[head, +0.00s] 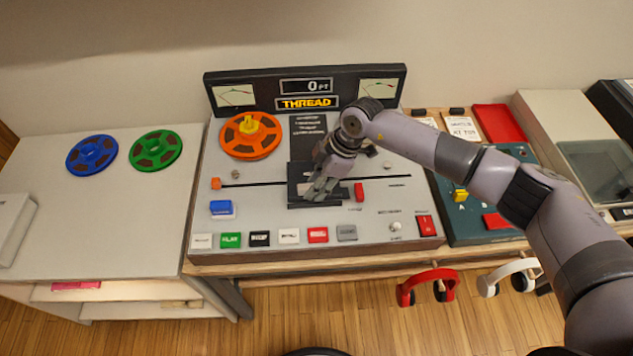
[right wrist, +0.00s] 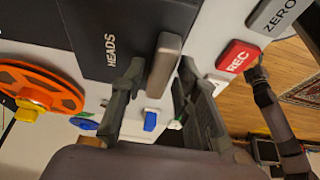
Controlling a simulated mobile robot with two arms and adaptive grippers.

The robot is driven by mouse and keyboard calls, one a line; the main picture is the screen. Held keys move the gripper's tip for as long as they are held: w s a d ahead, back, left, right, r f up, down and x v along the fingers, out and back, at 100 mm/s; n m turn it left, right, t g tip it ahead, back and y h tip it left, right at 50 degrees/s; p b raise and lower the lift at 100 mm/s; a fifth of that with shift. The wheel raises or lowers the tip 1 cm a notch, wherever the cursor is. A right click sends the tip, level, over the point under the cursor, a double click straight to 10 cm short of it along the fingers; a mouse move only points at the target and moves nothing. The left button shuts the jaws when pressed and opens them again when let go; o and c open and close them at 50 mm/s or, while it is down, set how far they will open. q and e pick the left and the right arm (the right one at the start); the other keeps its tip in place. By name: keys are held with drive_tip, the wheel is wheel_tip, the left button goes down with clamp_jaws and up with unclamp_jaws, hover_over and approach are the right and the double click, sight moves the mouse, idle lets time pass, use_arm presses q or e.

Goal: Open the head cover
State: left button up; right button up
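The head cover (head: 297,172) is a dark block in the middle of the tape machine (head: 270,245). In the right wrist view, the cover (right wrist: 105,30) is marked HEADS and has a grey bar handle (right wrist: 166,62) on its edge. My right gripper (head: 318,190) is at the cover, hiding part of it in the head view. In the right wrist view, my right gripper's fingers (right wrist: 160,75) are apart, one on each side of the handle. The gaps are narrow, and I cannot tell whether either finger touches it.
An orange reel (head: 250,145) sits on the deck's upper left. A row of buttons, including a red one (head: 318,235), lines the front. Blue (head: 91,155) and green (head: 156,150) reels lie on the left counter. Red headphones (head: 430,280) hang below the front edge.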

clamp_jaws()
drive_tip(key=shift+w, duration=0.1)
idle(0.4)
